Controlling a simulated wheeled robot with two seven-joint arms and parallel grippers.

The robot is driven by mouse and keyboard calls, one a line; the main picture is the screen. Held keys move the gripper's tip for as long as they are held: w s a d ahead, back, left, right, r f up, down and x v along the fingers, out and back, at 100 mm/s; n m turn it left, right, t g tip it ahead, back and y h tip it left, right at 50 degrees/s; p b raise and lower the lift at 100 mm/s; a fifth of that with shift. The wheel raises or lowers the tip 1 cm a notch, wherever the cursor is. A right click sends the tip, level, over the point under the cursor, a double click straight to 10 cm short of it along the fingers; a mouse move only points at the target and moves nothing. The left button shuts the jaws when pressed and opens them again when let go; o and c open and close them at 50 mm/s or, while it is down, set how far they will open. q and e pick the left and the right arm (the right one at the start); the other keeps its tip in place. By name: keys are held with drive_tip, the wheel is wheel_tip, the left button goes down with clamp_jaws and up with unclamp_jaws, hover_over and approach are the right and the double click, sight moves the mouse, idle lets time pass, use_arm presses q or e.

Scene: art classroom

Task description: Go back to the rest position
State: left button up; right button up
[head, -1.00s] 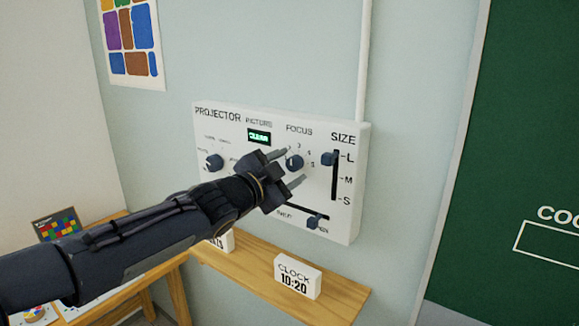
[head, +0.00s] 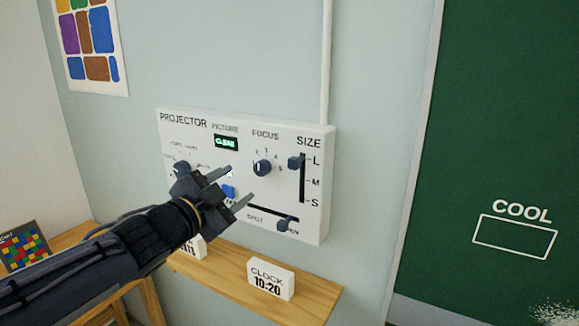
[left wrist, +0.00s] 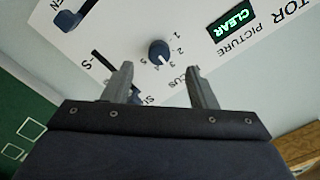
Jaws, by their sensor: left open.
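My left gripper (head: 241,188) is open and empty. It is in front of the white projector panel (head: 315,225) on the wall, and its fingers cover part of the panel's lower left. The focus knob (head: 262,168) stands clear above and right of the fingertips. The picture display (head: 226,142) reads CLEAR. The size slider (head: 297,162) is at L, and the spot slider (head: 285,224) is at the right end of its slot. In the left wrist view the focus knob (left wrist: 159,52) lies beyond and between the two open fingers, apart from them. My right gripper is out of view.
A wooden shelf (head: 315,300) below the panel holds a clock block (head: 271,279) reading 10:20 and another white block (head: 195,247). A green board (head: 500,120) is at the right. A colored grid picture (head: 24,245) stands at the lower left.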

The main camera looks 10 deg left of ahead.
use_arm(q)
drive_tip(key=s+a+f+n+g+y, duration=0.5)
drive_tip(key=s+a+f+n+y, duration=0.15)
drive_tip(key=s+f+n, duration=0.45)
drive_tip(key=s+d+f+n+g+h, duration=0.1)
drive_tip(key=s+d+f+g+h, duration=0.1)
drive_tip(key=s+f, duration=0.4)
drive_tip(key=s+d+f+n+g+h, duration=0.2)
drive_tip(key=s+d+f+g, duration=0.2)
drive_tip(key=s+f, duration=0.3)
drive_tip(key=s, duration=0.4)
drive_tip(key=shift+s, duration=0.2)
drive_tip(key=shift+h, duration=0.25)
